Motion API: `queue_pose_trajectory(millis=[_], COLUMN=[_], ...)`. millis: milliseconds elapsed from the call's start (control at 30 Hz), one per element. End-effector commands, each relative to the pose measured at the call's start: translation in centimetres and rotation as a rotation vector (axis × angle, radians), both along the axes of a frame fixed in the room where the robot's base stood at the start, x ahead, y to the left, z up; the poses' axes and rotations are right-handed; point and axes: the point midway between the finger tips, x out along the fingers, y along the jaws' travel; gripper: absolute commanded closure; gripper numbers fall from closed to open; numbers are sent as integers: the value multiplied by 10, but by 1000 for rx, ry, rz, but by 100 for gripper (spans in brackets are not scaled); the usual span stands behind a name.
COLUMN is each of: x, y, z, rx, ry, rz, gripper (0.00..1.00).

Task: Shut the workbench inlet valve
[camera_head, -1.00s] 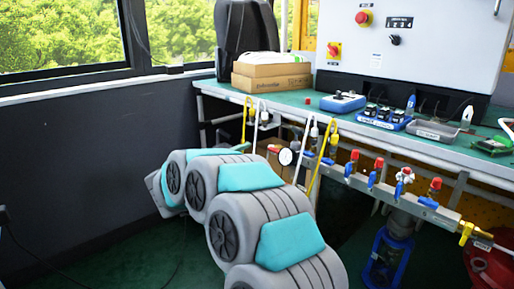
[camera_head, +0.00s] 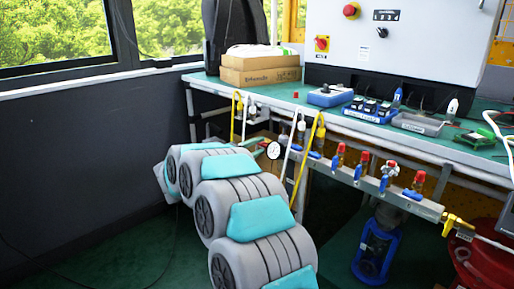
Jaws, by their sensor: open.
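A metal manifold pipe (camera_head: 340,171) runs under the front edge of the workbench (camera_head: 420,143). It carries several small valves with red caps, some with blue handles, such as a blue-handled valve (camera_head: 388,175) with a pale body. A yellow valve (camera_head: 453,225) sits at the manifold's right end, where a pale hose (camera_head: 494,240) joins it. Which valve is the inlet is not labelled, and its handle position is too small to judge. My grey and teal arm reaches away to the left, short of the manifold.
A round gauge (camera_head: 273,150) stands close right of my arm. Yellow and white hoses hang at the bench's front edge. A blue device (camera_head: 376,250) and a red round container (camera_head: 485,265) stand below the manifold. Open green floor lies left of my arm.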

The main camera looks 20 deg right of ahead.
Motion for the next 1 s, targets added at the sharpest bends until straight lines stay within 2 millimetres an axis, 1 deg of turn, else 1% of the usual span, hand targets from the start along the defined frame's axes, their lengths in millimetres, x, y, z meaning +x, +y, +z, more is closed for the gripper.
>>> queue_pose_trajectory(millis=[267,633,1000], x=[1,1,1], y=[-1,-1,-1], z=[0,0,0], rx=[0,0,0], ry=[0,0,0], rz=[1,2,2], gripper=[57,99,100])
